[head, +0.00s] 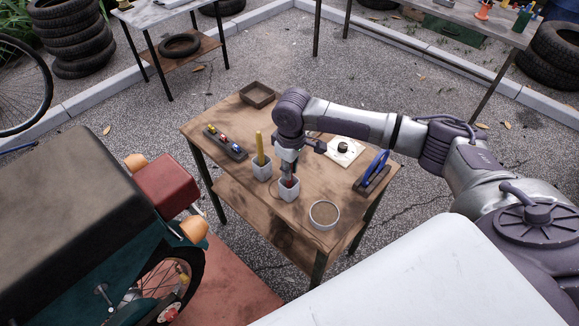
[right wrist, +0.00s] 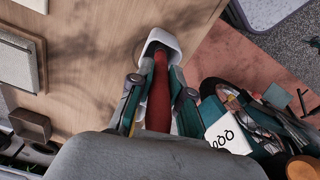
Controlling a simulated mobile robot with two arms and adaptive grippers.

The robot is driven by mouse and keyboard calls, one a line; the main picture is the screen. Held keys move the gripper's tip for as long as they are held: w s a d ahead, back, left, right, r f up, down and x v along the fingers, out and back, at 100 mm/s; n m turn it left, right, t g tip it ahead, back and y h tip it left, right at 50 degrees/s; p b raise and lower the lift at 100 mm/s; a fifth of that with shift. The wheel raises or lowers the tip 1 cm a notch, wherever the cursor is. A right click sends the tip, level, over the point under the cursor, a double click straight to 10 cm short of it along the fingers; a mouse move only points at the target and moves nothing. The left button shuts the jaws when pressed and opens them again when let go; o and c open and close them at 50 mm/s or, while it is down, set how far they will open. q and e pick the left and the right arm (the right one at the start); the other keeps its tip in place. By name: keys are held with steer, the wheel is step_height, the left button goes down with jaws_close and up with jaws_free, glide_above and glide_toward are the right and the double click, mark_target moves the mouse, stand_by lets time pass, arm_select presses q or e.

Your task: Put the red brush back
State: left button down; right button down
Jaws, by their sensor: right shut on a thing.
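The red brush (right wrist: 158,92) is held upright or nearly so between the fingers of my right gripper (right wrist: 158,100). In the head view my right gripper (head: 288,172) points down right above a pale cup (head: 289,193) on the wooden table. In the right wrist view the brush's far end meets the opening of that white cup (right wrist: 170,41). It looks to be inside the rim, but how deep is hidden. A second pale cup (head: 262,172) with a yellow brush (head: 260,148) stands just left of it. My left gripper is not in view.
The table (head: 225,172) also bears a dark tray (head: 225,143) with small coloured items, an empty brown box (head: 257,94), a round bowl (head: 324,214), a white square piece (head: 344,150) and a blue-handled tool (head: 375,168). A green vehicle (head: 125,290) stands at left.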

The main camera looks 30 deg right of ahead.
steer(key=c, duration=1.1)
jaws_free()
steer(key=shift+r, duration=0.1)
step_height(320, 180, up, 12)
steer(key=shift+s+d+f+b, duration=0.1)
steer(key=shift+s+b, duration=0.05)
steer(key=shift+b, duration=0.7)
